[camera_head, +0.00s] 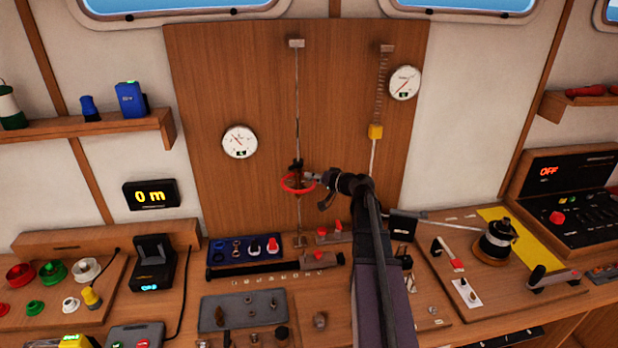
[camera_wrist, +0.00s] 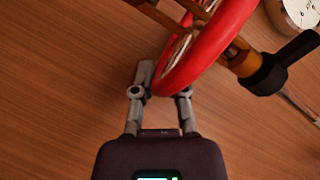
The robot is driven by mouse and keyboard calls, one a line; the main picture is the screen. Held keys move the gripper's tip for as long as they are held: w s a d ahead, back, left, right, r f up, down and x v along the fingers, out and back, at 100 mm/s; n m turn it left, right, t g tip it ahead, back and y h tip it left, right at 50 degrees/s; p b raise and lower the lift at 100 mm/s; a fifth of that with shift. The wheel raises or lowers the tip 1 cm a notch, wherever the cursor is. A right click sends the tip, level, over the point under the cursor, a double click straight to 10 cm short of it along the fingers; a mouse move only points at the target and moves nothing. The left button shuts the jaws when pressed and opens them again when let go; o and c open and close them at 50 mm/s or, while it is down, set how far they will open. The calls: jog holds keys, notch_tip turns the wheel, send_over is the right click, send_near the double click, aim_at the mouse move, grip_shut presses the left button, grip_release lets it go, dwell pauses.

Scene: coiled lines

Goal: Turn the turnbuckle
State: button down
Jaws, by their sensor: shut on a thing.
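The turnbuckle (camera_head: 298,167) hangs in a vertical line on the wooden panel in the head view. A red ring (camera_head: 297,190) encircles it like a handwheel and also shows large in the wrist view (camera_wrist: 203,48). The turnbuckle's brass-coloured body (camera_wrist: 240,60) is partly seen behind the ring there. My gripper (camera_head: 316,180) reaches in from the right. In the wrist view its two fingers (camera_wrist: 162,88) stand on either side of the ring's lower rim, shut on it. The right fingertip is hidden behind the rim.
A round gauge (camera_head: 240,142) is left of the line, and another gauge (camera_head: 404,82) is at upper right by a spring (camera_head: 380,75) with a yellow block (camera_head: 375,131). Below, the bench holds a blue tray (camera_head: 214,251) and several small parts.

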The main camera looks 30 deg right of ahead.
jog(key=shift+s+m+t+h, duration=0.3)
jog(key=shift+m+h, duration=0.25)
jog(key=shift+h, duration=0.15)
jog(key=shift+s+m+t+h, duration=0.3)
jog(key=shift+m+h, duration=0.25)
jog(key=shift+h, duration=0.15)
jog(key=c, duration=0.7)
grip_release()
jog(key=shift+o, duration=0.2)
jog(key=shift+a+r, duration=0.1)
